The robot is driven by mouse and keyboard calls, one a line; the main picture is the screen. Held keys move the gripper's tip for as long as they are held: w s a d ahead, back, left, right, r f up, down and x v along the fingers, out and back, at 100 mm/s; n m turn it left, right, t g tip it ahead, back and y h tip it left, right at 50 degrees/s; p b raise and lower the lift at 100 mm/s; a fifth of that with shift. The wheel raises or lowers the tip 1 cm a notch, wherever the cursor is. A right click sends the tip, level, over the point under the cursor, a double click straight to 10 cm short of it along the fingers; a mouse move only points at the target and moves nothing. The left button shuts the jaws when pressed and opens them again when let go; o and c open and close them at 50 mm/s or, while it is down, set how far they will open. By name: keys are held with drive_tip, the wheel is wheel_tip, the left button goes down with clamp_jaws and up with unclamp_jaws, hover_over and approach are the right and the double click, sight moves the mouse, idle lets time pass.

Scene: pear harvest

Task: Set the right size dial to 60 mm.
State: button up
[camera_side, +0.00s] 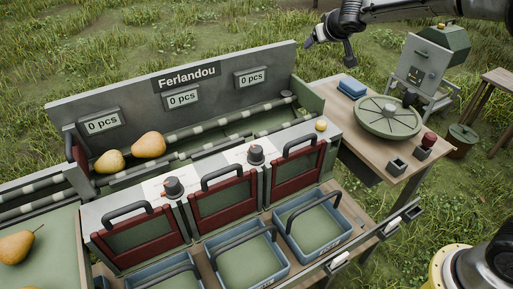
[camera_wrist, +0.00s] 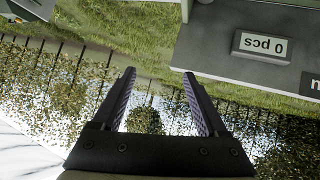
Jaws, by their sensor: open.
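The right size dial (camera_side: 256,155) is a dark knob on a pale scale plate, on top of the sorting machine between the middle and right red-framed gates. Its setting is too small to read. The left size dial (camera_side: 174,188) is a similar knob further left. My gripper (camera_side: 309,42) is high at the top of the side view, behind and above the machine's back panel, well apart from both dials. In the wrist view my gripper (camera_wrist: 159,72) shows two separated fingers with nothing between them. Neither dial shows in the wrist view.
The grey back panel (camera_side: 215,88) carries count displays reading 0 pcs. Pears (camera_side: 148,145) lie on the rollers at left. Blue crates (camera_side: 313,225) stand below the gates.

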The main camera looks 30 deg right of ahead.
drive_tip(key=s+a+f+m+g, duration=0.2)
drive_tip(key=m+g, duration=0.1)
drive_tip(key=m, duration=0.1)
drive_tip(key=g+y, duration=0.5)
drive_tip(key=g, duration=0.2)
hover_over(256, 148)
wheel_tip(256, 148, down, 4)
wheel_tip(256, 148, down, 14)
drive_tip(key=shift+r, duration=0.25)
clamp_jaws()
drive_tip(key=shift+r+n, duration=0.1)
drive_tip(key=shift+n, duration=1.5)
